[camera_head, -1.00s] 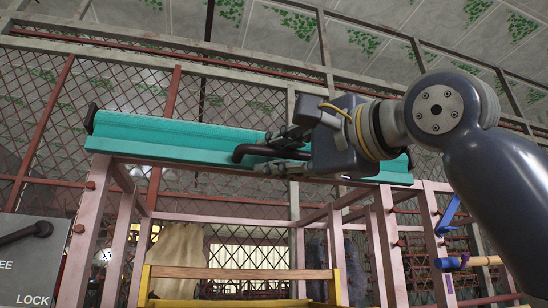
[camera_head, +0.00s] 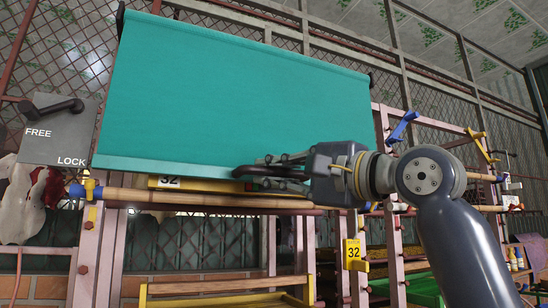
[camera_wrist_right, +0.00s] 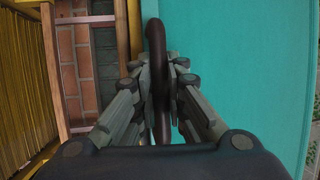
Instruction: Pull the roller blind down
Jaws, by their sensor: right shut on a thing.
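My right gripper (camera_head: 265,168) is at the bar's middle, shut on the dark curved handle of the blind. In the right wrist view the handle (camera_wrist_right: 157,75) runs between the two fingers (camera_wrist_right: 160,95), with the teal cloth filling the right side. A grey plate marked FREE and LOCK (camera_head: 57,135) with a dark lever (camera_head: 58,106) stands left of the blind. My left gripper is not in view.
A bamboo pole (camera_head: 200,198) crosses the rack just below the blind's bar. Yellow tags marked 32 (camera_head: 353,252) hang on the rack. A yellow frame (camera_head: 225,298) stands low in front. A spotted hide (camera_head: 25,200) hangs at the left.

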